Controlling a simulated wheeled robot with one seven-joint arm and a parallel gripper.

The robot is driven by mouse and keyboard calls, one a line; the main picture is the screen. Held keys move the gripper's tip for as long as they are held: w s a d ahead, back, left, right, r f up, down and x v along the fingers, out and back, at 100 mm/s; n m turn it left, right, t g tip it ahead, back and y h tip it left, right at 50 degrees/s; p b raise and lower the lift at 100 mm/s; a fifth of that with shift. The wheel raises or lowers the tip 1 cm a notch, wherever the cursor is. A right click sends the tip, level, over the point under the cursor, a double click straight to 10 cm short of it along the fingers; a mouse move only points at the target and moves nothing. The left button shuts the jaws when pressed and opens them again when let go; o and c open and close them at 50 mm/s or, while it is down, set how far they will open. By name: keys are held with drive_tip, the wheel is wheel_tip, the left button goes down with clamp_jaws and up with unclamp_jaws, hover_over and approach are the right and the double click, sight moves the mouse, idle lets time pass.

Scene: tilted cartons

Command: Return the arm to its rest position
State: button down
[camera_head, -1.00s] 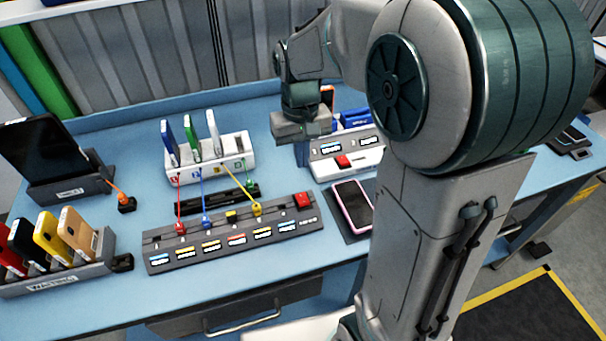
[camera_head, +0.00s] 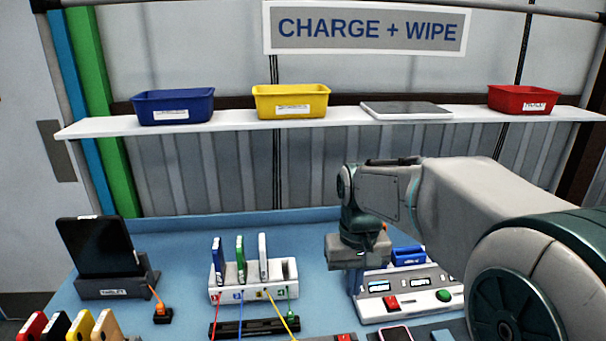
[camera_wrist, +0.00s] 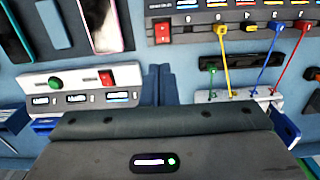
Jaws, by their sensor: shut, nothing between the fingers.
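My gripper (camera_head: 356,285) hangs pointing down above the blue desk, at the left end of the white control box (camera_head: 415,300). Its fingers are shut and empty. In the wrist view the closed fingers (camera_wrist: 162,88) show beyond the dark gripper housing, between the white control box (camera_wrist: 85,90) and the charging rack (camera_wrist: 240,100). My arm reaches in from the right in the head view, bent at the elbow and wrist. No contact between the gripper and the desk items shows.
A white rack (camera_head: 252,280) holds several upright phones, with coloured cables in front. A black tablet (camera_head: 97,245) stands at left. Above, a shelf (camera_head: 235,122) bears a blue bin (camera_head: 173,105), a yellow bin (camera_head: 291,100), a grey tablet (camera_head: 406,110) and a red bin (camera_head: 523,98).

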drive_tip(key=s+d+f+t, duration=0.1)
drive_tip(key=s+t, duration=0.1)
drive_tip(key=s, duration=0.4)
drive_tip(key=s+d+t, duration=0.1)
drive_tip(key=s+d, duration=0.1)
drive_tip(key=s, duration=0.5)
drive_tip(key=shift+s+f+m+t, duration=0.2)
drive_tip(key=shift+f+m+t, duration=0.2)
